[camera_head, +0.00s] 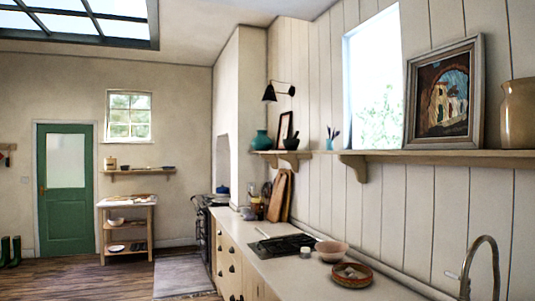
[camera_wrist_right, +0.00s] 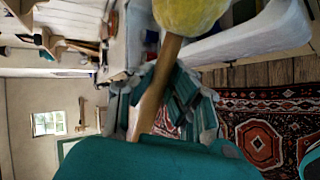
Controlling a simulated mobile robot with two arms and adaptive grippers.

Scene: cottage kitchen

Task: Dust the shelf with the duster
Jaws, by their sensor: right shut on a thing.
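The wooden wall shelf (camera_head: 440,157) runs along the plank wall on the right of the head view, above the counter. The duster has a yellow fluffy head (camera_wrist_right: 190,14) and a wooden handle (camera_wrist_right: 165,66), both seen in the right wrist view. My right gripper (camera_wrist_right: 155,102), with teal fingers, is shut around the handle. The duster head lies beyond the fingertips, partly cut off by the top picture edge. Neither the duster nor a gripper shows in the head view. My left gripper is out of view.
A tap (camera_head: 494,262) rises at right.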

